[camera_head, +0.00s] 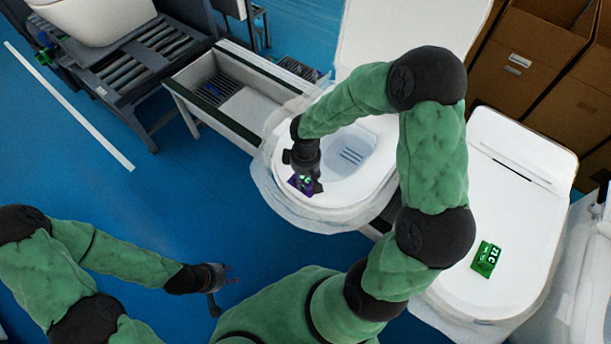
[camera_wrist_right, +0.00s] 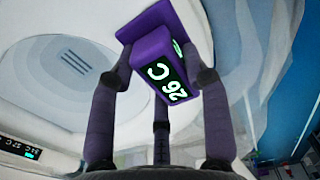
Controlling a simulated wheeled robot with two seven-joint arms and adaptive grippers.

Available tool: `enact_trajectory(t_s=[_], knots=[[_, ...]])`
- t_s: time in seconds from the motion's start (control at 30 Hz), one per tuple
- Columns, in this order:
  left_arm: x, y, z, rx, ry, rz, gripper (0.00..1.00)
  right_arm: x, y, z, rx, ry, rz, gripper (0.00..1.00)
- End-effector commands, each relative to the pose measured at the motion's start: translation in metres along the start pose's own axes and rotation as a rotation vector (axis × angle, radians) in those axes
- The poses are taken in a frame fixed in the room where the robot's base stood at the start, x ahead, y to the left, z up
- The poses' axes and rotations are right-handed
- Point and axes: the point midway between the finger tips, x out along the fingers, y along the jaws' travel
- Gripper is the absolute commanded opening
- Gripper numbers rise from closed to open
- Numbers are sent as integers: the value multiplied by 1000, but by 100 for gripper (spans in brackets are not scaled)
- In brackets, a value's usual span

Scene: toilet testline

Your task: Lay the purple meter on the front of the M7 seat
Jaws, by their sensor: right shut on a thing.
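The white seat and bowl also show in the right wrist view (camera_wrist_right: 40,105). No M7 label is readable. My left gripper (camera_head: 222,284) is empty, with its fingers apart, over the blue floor.
A green meter (camera_head: 486,258) lies on the closed lid of the right toilet (camera_head: 510,215). Clear plastic wrap (camera_head: 265,190) surrounds the middle toilet. A grey tray (camera_head: 215,85) and roller conveyor (camera_head: 150,55) stand behind left. Cardboard boxes (camera_head: 535,55) are at back right. Left floor is clear.

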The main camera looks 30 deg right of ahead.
Motion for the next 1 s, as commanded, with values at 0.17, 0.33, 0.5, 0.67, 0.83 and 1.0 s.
enact_trajectory(t_s=[0.17, 0.33, 0.5, 0.67, 0.83, 1.0], knots=[[0, 0, 0, 0, 0, 0, 40, 0, 0, 0, 0, 0, 0, 71], [0, 0, 0, 0, 0, 0, 40, 0, 0, 0, 0, 0, 0, 71], [-2, 1, 0, 0, 0, 0, 40, -2, 0, 0, 0, 0, 0, 71], [-6, 2, 0, 0, 0, 0, 40, -20, 1, -1, -1, 5, 3, 71], [-9, 3, 0, 0, 0, 0, 40, -55, 0, -1, 0, 5, 3, 71], [-11, 4, 0, 0, 0, 0, 40, -88, 0, -1, -1, 3, 3, 71]])
